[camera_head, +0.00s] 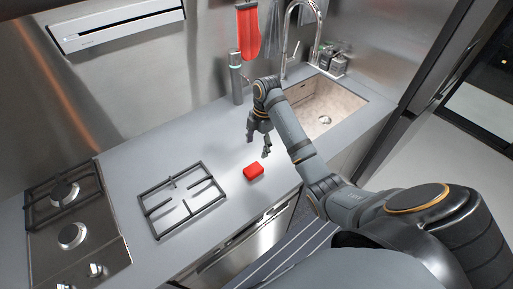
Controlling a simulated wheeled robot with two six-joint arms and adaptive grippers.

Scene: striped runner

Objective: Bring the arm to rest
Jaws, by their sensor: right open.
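My right arm comes in from the lower right and reaches over the grey counter (125,165). Its right gripper (258,147) is open and empty, with its fingers hanging downward above the counter. My left gripper does not show.
A black metal grate (180,200) lies on the counter left of the red block. A gas hob (73,235) is at the far left. The sink (325,108) with a tall faucet (289,45) is behind my right arm. A dark cylinder (236,78) stands near the wall.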

